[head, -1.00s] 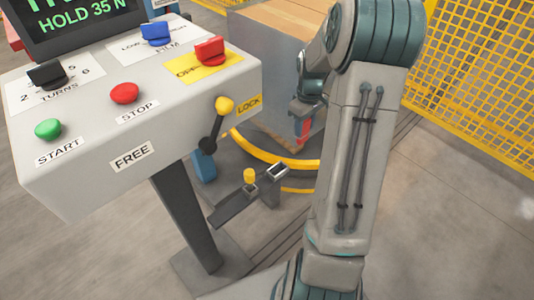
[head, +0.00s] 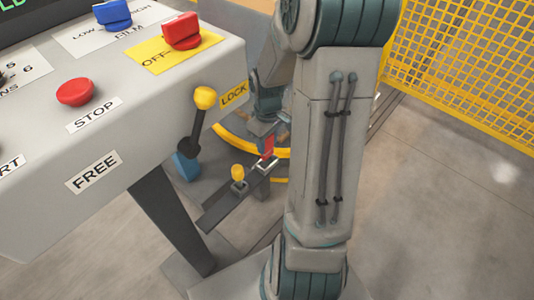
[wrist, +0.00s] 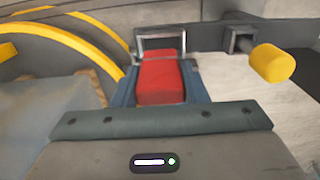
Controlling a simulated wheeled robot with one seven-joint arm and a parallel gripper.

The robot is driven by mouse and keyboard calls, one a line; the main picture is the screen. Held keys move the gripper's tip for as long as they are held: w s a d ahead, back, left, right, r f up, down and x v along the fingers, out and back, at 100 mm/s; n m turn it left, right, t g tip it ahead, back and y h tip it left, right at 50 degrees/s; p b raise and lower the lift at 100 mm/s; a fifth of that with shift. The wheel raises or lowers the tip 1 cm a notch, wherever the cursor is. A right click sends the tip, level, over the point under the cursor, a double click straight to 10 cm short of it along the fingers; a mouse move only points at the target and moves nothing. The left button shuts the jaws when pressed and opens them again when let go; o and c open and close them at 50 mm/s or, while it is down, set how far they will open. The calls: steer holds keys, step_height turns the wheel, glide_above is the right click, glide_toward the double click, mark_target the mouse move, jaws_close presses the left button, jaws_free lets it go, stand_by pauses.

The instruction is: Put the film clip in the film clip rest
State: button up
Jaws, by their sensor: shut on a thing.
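The red film clip (head: 267,147) is held in my gripper (head: 267,136), whose fingers are shut on its two sides. It also shows in the wrist view (wrist: 160,82), between the blue-grey fingers of my gripper (wrist: 165,85). The film clip rest (head: 266,165) is a small open metal frame, directly below the clip in the head view. In the wrist view the rest's metal rim (wrist: 160,34) stands at the clip's far end. The clip's lower end overlaps the rest's opening; I cannot tell how deep it sits.
A yellow-knobbed peg (head: 238,174) stands beside the rest; its knob shows right in the wrist view (wrist: 272,62). The control panel (head: 120,110) with a yellow-tipped lever (head: 203,110) is at the left. A yellow mesh fence (head: 465,70) is at the right.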

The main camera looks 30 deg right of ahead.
mark_target(267, 151)
steer(key=shift+s+a+f+b, duration=0.15)
steer(key=shift+f+b, duration=0.15)
steer(key=shift+f, duration=0.3)
steer(key=shift+f+b, duration=0.65)
steer(key=shift+f, duration=0.85)
steer(key=shift+f, duration=0.2)
steer(key=o, duration=1)
steer(key=shift+c, duration=0.2)
steer(key=shift+r, duration=0.15)
step_height(267, 151, up, 12)
steer(key=p, duration=0.4)
steer(key=shift+r+p, duration=0.1)
steer(key=shift+p, duration=0.25)
